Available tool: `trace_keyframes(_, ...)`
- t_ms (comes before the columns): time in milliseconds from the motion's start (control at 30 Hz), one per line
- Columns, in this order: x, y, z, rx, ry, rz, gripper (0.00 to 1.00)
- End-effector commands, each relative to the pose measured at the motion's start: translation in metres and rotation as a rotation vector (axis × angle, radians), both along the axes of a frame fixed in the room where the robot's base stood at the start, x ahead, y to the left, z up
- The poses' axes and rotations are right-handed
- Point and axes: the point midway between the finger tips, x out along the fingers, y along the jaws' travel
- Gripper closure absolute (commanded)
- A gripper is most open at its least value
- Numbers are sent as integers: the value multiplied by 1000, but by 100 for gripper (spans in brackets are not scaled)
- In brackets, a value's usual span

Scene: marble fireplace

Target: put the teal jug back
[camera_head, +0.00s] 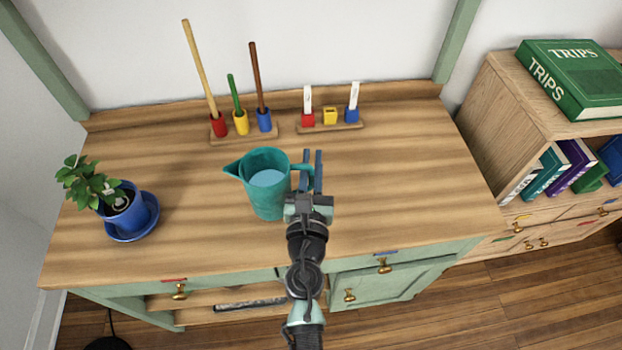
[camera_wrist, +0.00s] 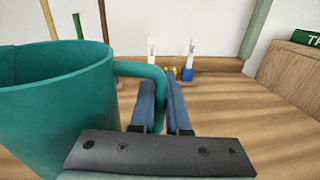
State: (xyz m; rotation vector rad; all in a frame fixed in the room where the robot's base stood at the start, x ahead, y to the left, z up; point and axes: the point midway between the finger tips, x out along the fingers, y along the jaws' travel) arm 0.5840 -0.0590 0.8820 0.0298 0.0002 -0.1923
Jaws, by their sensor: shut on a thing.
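The teal jug (camera_head: 264,203) is upright over the middle of the wooden tabletop, its spout to the left and its handle to the right. A pale blue surface shows inside it. I cannot tell whether its base touches the wood. My gripper (camera_head: 312,158) is at the jug's right side, shut on the handle. In the wrist view the jug (camera_wrist: 60,110) fills the left side, and its handle reaches between the two blue fingers of my gripper (camera_wrist: 160,84). The fingers partly hide the handle's lower part.
A blue potted plant (camera_head: 124,209) stands on the left. A rack of coloured cups with sticks (camera_head: 244,134) and a smaller block rack (camera_head: 332,127) stand at the back. The tabletop's right side is clear. A bookshelf (camera_head: 520,125) with books adjoins on the right.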

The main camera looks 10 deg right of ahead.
Motion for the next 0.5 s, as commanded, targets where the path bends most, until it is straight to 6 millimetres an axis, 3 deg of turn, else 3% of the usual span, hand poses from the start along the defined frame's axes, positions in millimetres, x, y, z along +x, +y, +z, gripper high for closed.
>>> trace_keyframes(300,0,0,-33,0,-3,0,100)
trace_keyframes(500,1,0,-33,2,-4,0,100)
